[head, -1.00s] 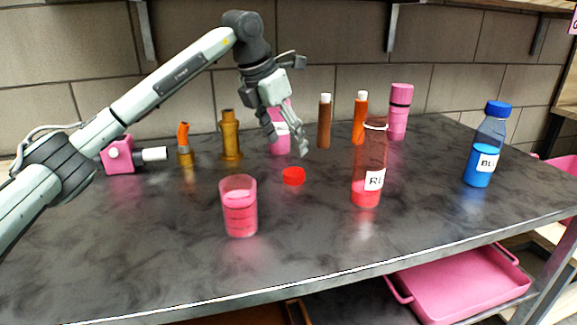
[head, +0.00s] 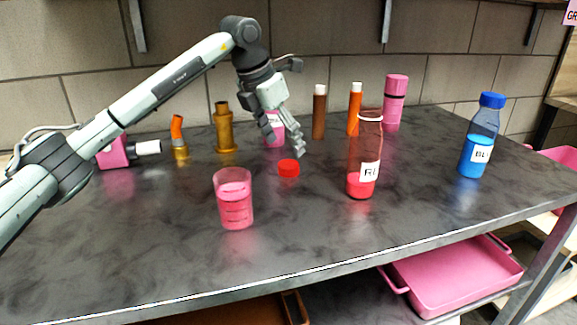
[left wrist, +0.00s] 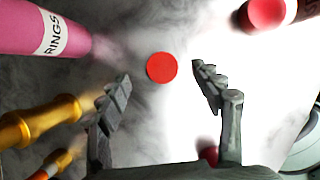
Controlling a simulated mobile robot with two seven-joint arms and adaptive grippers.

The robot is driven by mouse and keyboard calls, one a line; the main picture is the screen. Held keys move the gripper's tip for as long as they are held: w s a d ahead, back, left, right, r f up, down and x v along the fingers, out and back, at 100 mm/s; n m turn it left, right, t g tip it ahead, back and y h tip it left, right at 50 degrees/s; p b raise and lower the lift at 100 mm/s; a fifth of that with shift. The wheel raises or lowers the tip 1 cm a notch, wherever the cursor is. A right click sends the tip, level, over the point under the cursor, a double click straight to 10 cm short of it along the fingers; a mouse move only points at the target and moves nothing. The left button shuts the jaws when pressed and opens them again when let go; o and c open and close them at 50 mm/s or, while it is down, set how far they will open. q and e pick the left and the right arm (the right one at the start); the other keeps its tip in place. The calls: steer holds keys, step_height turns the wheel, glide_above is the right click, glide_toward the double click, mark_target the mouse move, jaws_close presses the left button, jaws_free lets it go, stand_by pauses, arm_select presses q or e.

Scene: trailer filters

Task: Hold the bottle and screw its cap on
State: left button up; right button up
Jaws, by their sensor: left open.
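The bottle with the red liquid (head: 363,160) stands upright and uncapped on the dark table. Its label is partly readable. The red cap (head: 289,169) lies on the table to the left of that bottle. My left gripper (head: 286,146) is open and empty, pointing down just above and behind the cap. In the left wrist view the cap (left wrist: 162,67) shows between and beyond the open fingertips (left wrist: 162,78), apart from both. A red round shape (left wrist: 266,10) shows at the top right of that view. My right gripper is not in view.
A pink beaker (head: 234,198) stands in front of the cap. A blue-capped bottle (head: 477,140) stands at the right. Behind are a brass fitting (head: 224,130), brown and orange tubes (head: 355,110) and pink containers (head: 394,103). The front of the table is clear.

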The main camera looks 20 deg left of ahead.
mark_target(288, 164)
arm_select(q)
steer(key=x, duration=0.2)
steer(key=s+x, duration=0.1)
steer(key=x, duration=0.1)
steer(key=shift+w+f, duration=0.1)
steer(key=shift+f, duration=0.5)
steer(key=shift+w+f, duration=0.1)
steer(key=shift+f, duration=0.1)
steer(key=c, duration=0.8)
steer(key=shift+c, duration=0.6)
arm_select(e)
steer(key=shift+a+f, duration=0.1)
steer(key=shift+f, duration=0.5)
arm_select(q)
steer(key=shift+r, duration=0.1)
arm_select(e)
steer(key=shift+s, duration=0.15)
